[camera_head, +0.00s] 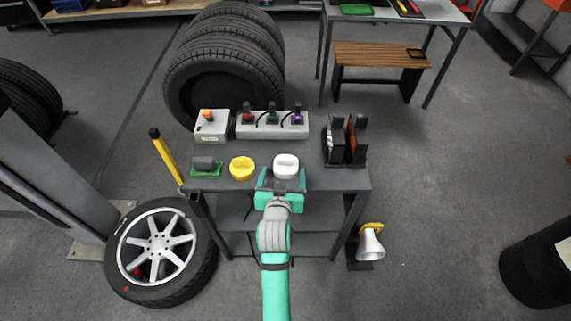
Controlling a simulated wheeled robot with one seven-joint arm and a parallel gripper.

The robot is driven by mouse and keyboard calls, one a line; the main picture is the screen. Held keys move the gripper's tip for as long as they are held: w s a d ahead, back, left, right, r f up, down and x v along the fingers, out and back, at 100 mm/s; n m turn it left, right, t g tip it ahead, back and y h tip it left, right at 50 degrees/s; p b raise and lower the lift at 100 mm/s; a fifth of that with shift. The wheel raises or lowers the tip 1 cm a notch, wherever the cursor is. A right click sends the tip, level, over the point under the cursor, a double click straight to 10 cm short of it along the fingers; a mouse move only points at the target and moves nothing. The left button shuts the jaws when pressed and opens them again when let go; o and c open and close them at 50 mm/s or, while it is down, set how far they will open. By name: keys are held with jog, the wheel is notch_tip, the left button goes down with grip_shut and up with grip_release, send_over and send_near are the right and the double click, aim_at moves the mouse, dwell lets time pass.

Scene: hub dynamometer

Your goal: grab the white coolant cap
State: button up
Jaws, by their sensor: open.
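The white coolant cap (286,164) sits near the middle of the dark grey bench top (330,180). My gripper (283,179) reaches in from the front, with its teal fingers on either side of the cap's near part. The fingers are apart, and I cannot tell whether either touches the cap. The lower near side of the cap is partly hidden by the gripper. A yellow cap (242,168) sits just to the left on the same bench.
A green-based grey block (206,167) lies left of the yellow cap. Behind stand a grey box with coloured plugs (272,126) and a white box (212,126). A dark rack (346,142) stands at the right. A wheel (160,250) leans at the front left.

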aim_at(286, 164)
jog(key=x, duration=0.6)
jog(key=shift+w+d+r, duration=0.25)
jog(key=shift+w, duration=0.05)
jog(key=shift+w+d+f, duration=0.1)
jog(key=shift+w+d, duration=0.05)
jog(key=shift+d, duration=0.05)
jog(key=shift+a, duration=0.2)
jog(key=shift+c, duration=0.6)
jog(key=c, duration=1)
